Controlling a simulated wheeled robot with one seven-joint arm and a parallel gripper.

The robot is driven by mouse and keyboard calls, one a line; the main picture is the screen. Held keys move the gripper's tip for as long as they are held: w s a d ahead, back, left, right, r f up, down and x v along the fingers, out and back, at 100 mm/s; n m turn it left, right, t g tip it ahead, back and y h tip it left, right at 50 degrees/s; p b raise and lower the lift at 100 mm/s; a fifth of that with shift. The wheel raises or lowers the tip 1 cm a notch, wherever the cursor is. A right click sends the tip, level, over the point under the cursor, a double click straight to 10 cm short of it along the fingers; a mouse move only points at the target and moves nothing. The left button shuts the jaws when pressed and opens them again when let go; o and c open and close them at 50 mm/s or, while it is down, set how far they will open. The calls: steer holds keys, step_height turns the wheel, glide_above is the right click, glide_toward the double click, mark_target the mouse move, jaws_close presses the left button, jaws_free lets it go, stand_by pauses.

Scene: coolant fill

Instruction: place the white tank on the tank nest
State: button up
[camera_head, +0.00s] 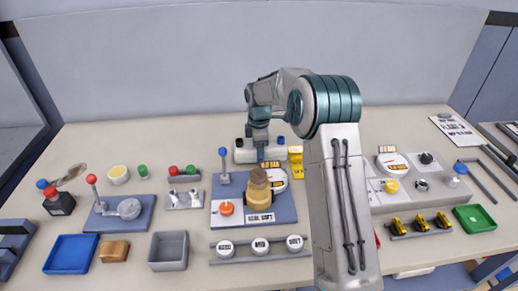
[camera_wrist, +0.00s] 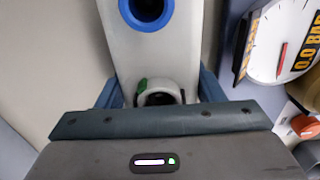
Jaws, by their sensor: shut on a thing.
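The white tank (camera_head: 243,156) is at the back middle of the bench in the head view, a pale body with dark and blue caps on top. In the wrist view the tank (camera_wrist: 150,55) lies between my blue fingers, with a blue-rimmed opening at its top and a darker opening lower down. My gripper (camera_head: 262,154) is shut on it, and the fingers also show in the wrist view (camera_wrist: 158,88). I cannot tell whether the tank touches the bench. I cannot pick out the tank nest; my arm hides part of the bench.
A blue-grey board (camera_head: 285,211) with a tan stepped part (camera_head: 259,198) and a round gauge (camera_head: 281,180) stands in front of the tank. A yellow block (camera_head: 296,160) is close at its right. A rail with white round pieces (camera_head: 261,247) lies nearer.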

steer(key=shift+f, duration=0.2)
steer(key=shift+f, duration=0.1)
steer(key=o, duration=1.2)
steer(key=shift+c, duration=0.2)
